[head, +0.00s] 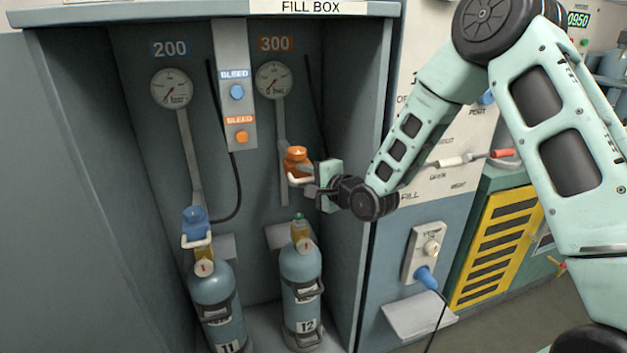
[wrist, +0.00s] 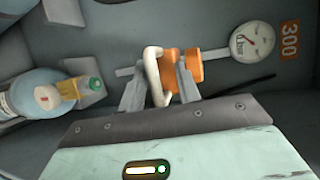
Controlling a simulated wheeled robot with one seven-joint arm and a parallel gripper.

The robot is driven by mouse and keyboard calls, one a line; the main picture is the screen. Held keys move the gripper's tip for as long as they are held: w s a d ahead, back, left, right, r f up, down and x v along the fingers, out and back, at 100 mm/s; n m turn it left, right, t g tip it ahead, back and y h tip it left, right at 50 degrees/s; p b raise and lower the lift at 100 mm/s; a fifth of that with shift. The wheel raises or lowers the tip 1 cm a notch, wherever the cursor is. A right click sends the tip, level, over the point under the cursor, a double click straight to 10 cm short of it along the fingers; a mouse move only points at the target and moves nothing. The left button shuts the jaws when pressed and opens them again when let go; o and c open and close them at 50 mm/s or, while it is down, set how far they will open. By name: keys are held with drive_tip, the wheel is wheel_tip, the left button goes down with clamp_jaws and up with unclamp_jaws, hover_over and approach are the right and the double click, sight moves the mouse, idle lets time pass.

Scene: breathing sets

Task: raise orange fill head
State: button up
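The orange fill head (head: 297,160) hangs under the 300 gauge, apart from and above the valve of cylinder 12 (head: 300,270). It has a pale handle bar and also shows in the wrist view (wrist: 196,66). My gripper (head: 310,184) is at the handle, to the right of the head. In the wrist view, my two fingers (wrist: 160,84) stand apart with the pale handle (wrist: 152,75) between them. A gap shows beside the bar, so the fingers look open. Firm contact cannot be made out.
The blue fill head (head: 195,222) sits above cylinder 11 (head: 217,300) at the left. Blue and orange bleed buttons (head: 237,92) are on the centre panel. The fill box's right wall (head: 358,200) is close to my wrist.

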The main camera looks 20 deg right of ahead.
drive_tip(key=p+v, duration=1.3)
drive_tip(key=v, duration=0.4)
drive_tip(key=shift+r, duration=0.2)
drive_tip(key=shift+s+d+f, duration=0.1)
idle(0.3)
drive_tip(key=s+a+r+n+g+h, duration=0.1)
drive_tip(key=s+a+r+n+g, duration=0.1)
drive_tip(key=s+a+n+g, duration=0.25)
drive_tip(key=s+a+r+n+g, duration=0.1)
drive_tip(key=a+r+n+g, duration=0.1)
drive_tip(key=a+n+g, duration=0.35)
drive_tip(key=s+a+r+n+g+h, duration=0.1)
drive_tip(key=s+r+n, duration=0.4)
drive_tip(key=s, duration=0.5)
drive_tip(key=s+a+r+n+g+h, duration=0.2)
drive_tip(key=s+n, duration=0.4)
drive_tip(key=s, duration=0.5)
wheel_tip(320, 180, up, 3)
drive_tip(key=shift+f+n+g+h, duration=0.15)
drive_tip(key=shift+n+g+h, duration=0.25)
drive_tip(key=shift+g+h, duration=0.45)
